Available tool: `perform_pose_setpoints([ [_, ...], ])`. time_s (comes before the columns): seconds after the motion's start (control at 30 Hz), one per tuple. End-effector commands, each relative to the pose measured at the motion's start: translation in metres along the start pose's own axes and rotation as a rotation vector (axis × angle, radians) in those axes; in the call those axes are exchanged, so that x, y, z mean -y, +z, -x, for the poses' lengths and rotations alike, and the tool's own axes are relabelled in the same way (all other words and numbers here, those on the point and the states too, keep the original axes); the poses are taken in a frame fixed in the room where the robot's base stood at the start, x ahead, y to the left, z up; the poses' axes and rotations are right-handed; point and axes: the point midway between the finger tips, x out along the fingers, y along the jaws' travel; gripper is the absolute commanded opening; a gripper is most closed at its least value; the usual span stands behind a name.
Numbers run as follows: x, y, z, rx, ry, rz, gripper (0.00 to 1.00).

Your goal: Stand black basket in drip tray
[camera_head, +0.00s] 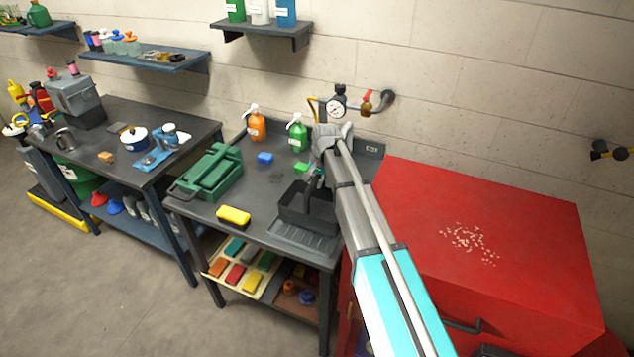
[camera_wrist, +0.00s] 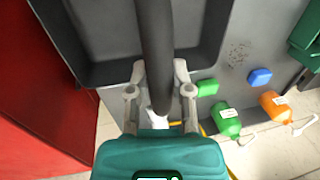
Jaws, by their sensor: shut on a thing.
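The black basket (camera_head: 296,214) is at the right end of the dark workbench, beside the red cabinet. In the wrist view, its tub (camera_wrist: 102,38) and dark bar handle (camera_wrist: 155,40) fill the top middle. The grey ribbed drip tray (camera_head: 300,239) shows in front of and below the basket, at the bench's front right. I cannot tell whether the basket touches the tray or hangs just above it. My gripper (camera_head: 317,182) is shut on the basket handle. In the wrist view, its fingers (camera_wrist: 160,72) lie on both sides of the handle. My arm hides the basket's right side.
The red cabinet (camera_head: 490,220) stands close on the right. A green toolbox (camera_head: 208,172), yellow sponge (camera_head: 233,216), blue sponge (camera_head: 265,158) and green sponge (camera_head: 301,167) are on the bench. Orange (camera_head: 256,127) and green (camera_head: 298,137) spray bottles stand behind. A pressure gauge (camera_head: 337,107) is on the wall.

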Motion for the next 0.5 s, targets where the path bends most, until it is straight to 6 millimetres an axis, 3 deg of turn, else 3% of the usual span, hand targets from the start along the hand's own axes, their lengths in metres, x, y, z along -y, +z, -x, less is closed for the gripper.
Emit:
perform_pose_setpoints([
  [0.5,-0.0001,0.0003,-0.0031,0.0,0.0,0.001,0.0],
])
